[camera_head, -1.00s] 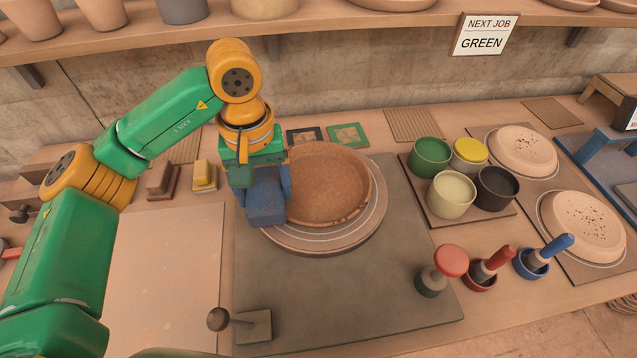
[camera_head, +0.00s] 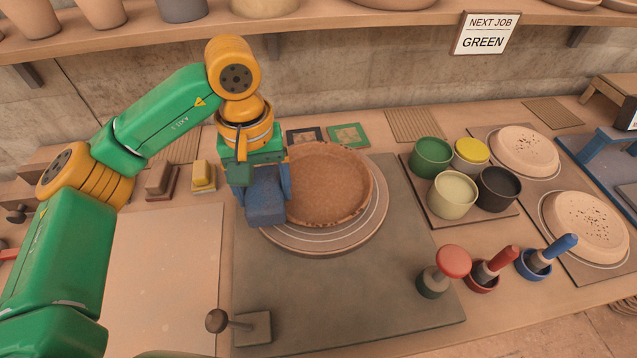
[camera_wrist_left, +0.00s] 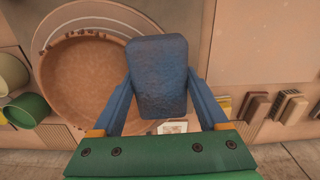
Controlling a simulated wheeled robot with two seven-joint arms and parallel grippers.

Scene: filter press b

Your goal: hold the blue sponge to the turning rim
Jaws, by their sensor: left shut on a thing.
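The blue sponge (camera_head: 265,208) is at the left rim of the brown clay dish (camera_head: 328,185). The dish sits on the round wheel head (camera_head: 330,243). My left gripper (camera_head: 262,182) is shut on the sponge, its blue fingers on either side of it. In the left wrist view the sponge (camera_wrist_left: 157,75) stands between the fingers and overlaps the dish's rim (camera_wrist_left: 85,80). I cannot tell for certain whether it presses on the rim. My right gripper does not show.
Glaze pots (camera_head: 452,194) stand on a board right of the wheel. Stamps with red and blue handles (camera_head: 494,265) stand at the front right. A lever with a round knob (camera_head: 240,325) is at the front. A shelf (camera_head: 330,22) runs above the back. A sign (camera_head: 485,34) reads "NEXT JOB GREEN".

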